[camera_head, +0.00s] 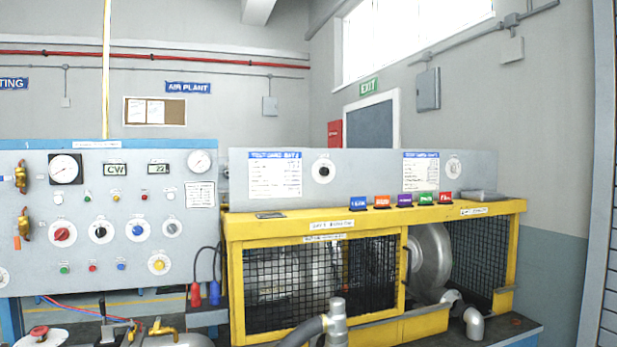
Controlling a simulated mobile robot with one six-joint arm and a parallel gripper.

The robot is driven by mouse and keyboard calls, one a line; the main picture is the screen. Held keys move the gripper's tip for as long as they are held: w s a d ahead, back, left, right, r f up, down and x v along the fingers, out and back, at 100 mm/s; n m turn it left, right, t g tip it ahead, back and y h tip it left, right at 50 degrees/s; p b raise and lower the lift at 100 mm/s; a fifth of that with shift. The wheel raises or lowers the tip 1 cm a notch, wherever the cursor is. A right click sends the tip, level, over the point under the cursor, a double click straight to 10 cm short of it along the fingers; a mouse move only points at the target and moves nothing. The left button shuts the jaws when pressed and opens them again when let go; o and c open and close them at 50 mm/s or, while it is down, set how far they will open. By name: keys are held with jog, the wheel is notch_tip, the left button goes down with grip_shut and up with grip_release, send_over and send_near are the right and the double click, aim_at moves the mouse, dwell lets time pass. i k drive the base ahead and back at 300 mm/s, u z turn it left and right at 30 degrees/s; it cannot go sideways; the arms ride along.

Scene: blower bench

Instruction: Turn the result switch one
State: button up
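No label in view reads clearly as a result switch. A grey upright panel (375,165) at the back of the yellow bench carries two round knobs. The left knob (323,171) has a black centre on a white disc, beside a printed card (275,175). The right knob (453,167) is pale, beside a second card (421,171); its setting is too small to read. The control board at the left also has red (61,234), black (100,232), blue (138,231) and yellow (158,264) knobs. My gripper is not in view.
The yellow bench top (290,222) stands before the panel, with several coloured labelled blocks (404,200) and a grey item (482,196) on it. Mesh guards (320,285) and a round metal blower housing (430,262) are below. A hose and pipe fitting (337,318) rise in front.

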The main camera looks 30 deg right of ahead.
aim_at(324, 171)
jog(key=z, duration=0.95)
jog(key=i, duration=0.65)
jog(key=u, duration=0.05)
